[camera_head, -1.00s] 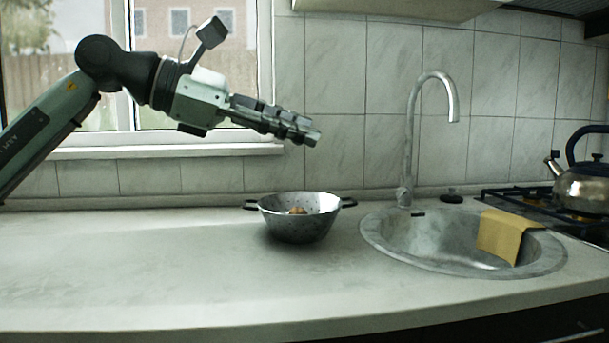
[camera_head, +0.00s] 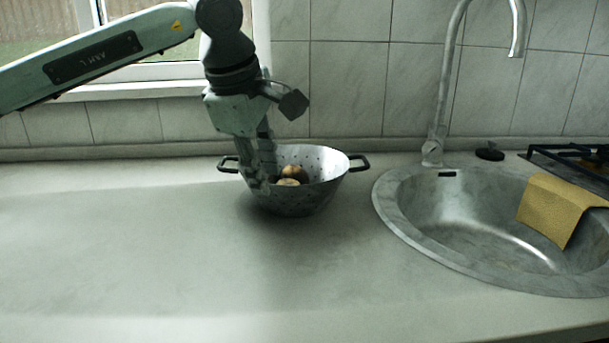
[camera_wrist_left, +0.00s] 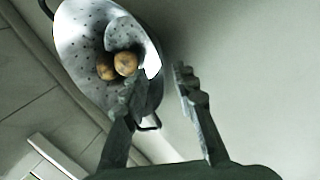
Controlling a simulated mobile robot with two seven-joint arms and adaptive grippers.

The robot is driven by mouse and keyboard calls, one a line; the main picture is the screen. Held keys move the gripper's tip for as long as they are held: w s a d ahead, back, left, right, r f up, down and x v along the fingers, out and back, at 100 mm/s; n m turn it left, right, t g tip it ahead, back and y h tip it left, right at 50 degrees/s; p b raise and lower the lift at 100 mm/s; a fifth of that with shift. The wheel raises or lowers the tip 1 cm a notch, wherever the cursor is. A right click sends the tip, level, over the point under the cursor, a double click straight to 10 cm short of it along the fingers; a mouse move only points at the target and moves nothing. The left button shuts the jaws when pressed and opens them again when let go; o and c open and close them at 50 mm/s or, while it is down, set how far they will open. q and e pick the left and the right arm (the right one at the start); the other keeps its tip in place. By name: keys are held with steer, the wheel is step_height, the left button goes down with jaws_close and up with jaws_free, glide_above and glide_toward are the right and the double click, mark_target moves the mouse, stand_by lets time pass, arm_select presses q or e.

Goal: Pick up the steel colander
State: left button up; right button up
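The steel colander (camera_head: 318,192) stands upright on the counter, a speckled metal bowl with holes and a dark loop handle on each side. Two round brown vegetables (camera_head: 294,173) lie in it. My left gripper (camera_head: 260,172) points down at the colander's left side, by the left handle. In the left wrist view the colander (camera_wrist_left: 85,40) is at upper left. Contact cannot be told. My right gripper is not in view.
A round sink (camera_head: 410,215) with a tall faucet (camera_head: 440,100) lies to the right, a yellow cloth (camera_head: 553,208) over its rim. A stove edge shows at far right. The tiled wall and window are behind. The counter (camera_head: 120,240) at left and front is clear.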

mark_target(282, 214)
arm_select(q)
steer(key=x, duration=0.2)
steer(key=shift+w+d+f, duration=0.15)
steer(key=shift+w+f, duration=0.1)
steer(key=x, duration=0.3)
steer(key=p+x, duration=0.1)
steer(key=x, duration=0.1)
steer(key=shift+s+d+f, duration=0.1)
steer(key=shift+s+f, duration=0.05)
steer(key=shift+s, duration=0.1)
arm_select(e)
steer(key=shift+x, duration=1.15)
arm_select(q)
steer(key=shift+c, duration=0.3)
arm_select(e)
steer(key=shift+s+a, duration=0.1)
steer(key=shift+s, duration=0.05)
arm_select(q)
jaws_close()
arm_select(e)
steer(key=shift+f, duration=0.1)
